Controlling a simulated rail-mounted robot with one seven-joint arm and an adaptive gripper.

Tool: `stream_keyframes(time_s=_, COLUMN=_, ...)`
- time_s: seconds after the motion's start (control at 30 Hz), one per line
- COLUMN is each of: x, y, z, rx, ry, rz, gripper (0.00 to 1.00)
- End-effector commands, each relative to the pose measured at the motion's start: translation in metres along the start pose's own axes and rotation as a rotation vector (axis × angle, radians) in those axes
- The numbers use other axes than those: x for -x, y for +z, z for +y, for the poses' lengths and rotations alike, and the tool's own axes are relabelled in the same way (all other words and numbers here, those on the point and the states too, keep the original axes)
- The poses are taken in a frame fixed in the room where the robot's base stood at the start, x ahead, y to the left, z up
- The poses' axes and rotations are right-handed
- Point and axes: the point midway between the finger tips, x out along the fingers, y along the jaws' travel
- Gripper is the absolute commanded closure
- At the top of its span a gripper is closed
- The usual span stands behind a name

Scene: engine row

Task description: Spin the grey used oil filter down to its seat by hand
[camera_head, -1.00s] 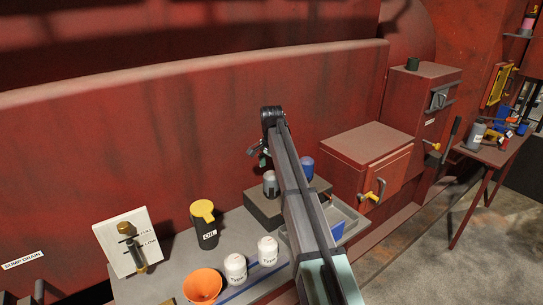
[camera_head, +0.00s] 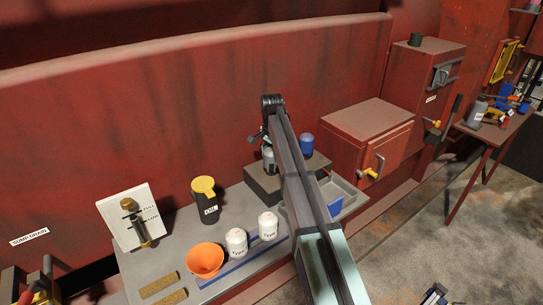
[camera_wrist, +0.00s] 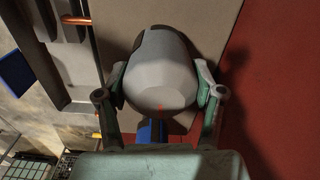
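The grey used oil filter (camera_head: 268,160) stands on the dark block (camera_head: 262,184) at the back of the bench. In the wrist view the grey filter (camera_wrist: 162,78) fills the space between the two fingers of my gripper (camera_wrist: 160,88). A finger lies against each side of it, with no clear gap. In the head view my gripper (camera_head: 261,142) is at the filter's upper part, partly hidden by my arm. The seat under the filter is hidden. A blue filter (camera_head: 306,145) stands on the same block, to the right.
Two white filters (camera_head: 236,242), an orange funnel (camera_head: 205,260) and an oil jug (camera_head: 206,205) stand left of my arm. A grey tray (camera_head: 343,190) is at the right. The red engine wall (camera_head: 150,110) rises close behind the block, and a red box (camera_head: 368,140) stands to the right.

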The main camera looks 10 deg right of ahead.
Motion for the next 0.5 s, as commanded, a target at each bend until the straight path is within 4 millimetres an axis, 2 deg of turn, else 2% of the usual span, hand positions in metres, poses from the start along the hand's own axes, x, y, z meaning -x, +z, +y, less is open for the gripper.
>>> stream_keyframes(time_s=0.17, x=-0.0002, y=0.0002, z=0.0010, rx=-0.028, ry=0.003, rz=-0.001, gripper=0.81)
stream_keyframes(time_s=0.27, x=0.0005, y=0.0002, z=0.0012, rx=-0.115, ry=0.004, rz=-0.001, gripper=0.81)
stream_keyframes(time_s=0.4, x=-0.0010, y=0.0002, z=0.0012, rx=-0.117, ry=0.004, rz=0.000, gripper=0.81)
stream_keyframes(time_s=0.43, x=-0.0010, y=0.0002, z=0.0013, rx=-0.117, ry=0.004, rz=0.000, gripper=0.29)
stream_keyframes(time_s=0.5, x=-0.0010, y=0.0002, z=0.0012, rx=-0.116, ry=0.004, rz=0.000, gripper=0.05)
